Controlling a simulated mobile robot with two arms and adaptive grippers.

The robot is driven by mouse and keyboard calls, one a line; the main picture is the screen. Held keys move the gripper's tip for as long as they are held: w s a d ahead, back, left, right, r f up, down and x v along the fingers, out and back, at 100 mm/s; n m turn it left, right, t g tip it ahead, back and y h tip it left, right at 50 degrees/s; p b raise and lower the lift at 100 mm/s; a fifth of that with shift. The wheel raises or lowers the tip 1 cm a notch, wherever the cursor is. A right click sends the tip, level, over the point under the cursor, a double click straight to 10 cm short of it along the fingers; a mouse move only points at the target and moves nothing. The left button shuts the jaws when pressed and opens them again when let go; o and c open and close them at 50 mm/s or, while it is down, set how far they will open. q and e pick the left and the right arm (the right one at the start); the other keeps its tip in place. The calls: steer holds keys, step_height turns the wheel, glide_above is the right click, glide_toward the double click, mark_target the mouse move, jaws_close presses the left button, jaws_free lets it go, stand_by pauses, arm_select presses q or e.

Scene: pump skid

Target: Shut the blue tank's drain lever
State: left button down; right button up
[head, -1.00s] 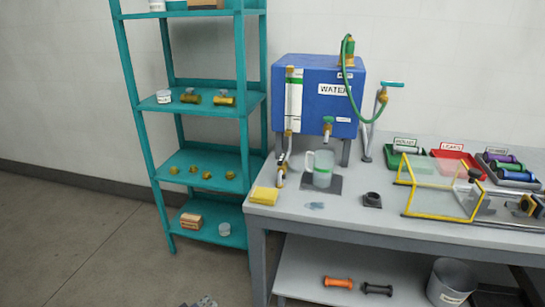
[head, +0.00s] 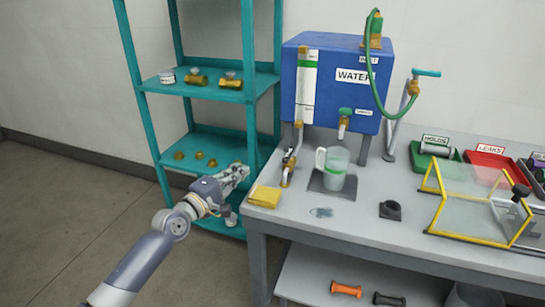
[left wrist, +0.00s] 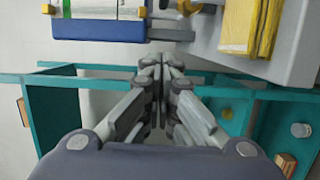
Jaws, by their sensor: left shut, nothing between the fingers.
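The blue tank (head: 325,95) labelled WATER stands at the back left of the bench. A tap with a green lever (head: 346,111) is on its front, its small label unreadable, above a clear mug (head: 335,168). A brass valve with a pale lever (head: 289,160) hangs below the tank's left side. The tank also shows at the top left of the left wrist view (left wrist: 100,29). My left gripper (head: 242,172) is shut and empty, left of the bench corner and in front of the teal shelf, apart from both valves. My right gripper is not in view.
A yellow cloth (head: 265,196) lies on the bench's left edge, near my left gripper. The teal shelf (head: 230,94) with brass fittings stands behind the arm.

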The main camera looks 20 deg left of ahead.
mark_target(288, 157)
arm_select(q)
steer(key=b+x, duration=0.1)
steer(key=x, duration=0.9)
steer(key=shift+w+f+b, duration=0.1)
steer(key=shift+f+b, duration=0.05)
steer(key=shift+b, duration=0.15)
steer(key=d+p, duration=0.2)
steer(key=d, duration=0.1)
steer(key=shift+r+p, duration=0.2)
steer(key=shift+p, duration=0.15)
steer(key=shift+d+f, duration=0.1)
steer(key=shift+d, duration=0.35)
steer(key=shift+f, duration=0.1)
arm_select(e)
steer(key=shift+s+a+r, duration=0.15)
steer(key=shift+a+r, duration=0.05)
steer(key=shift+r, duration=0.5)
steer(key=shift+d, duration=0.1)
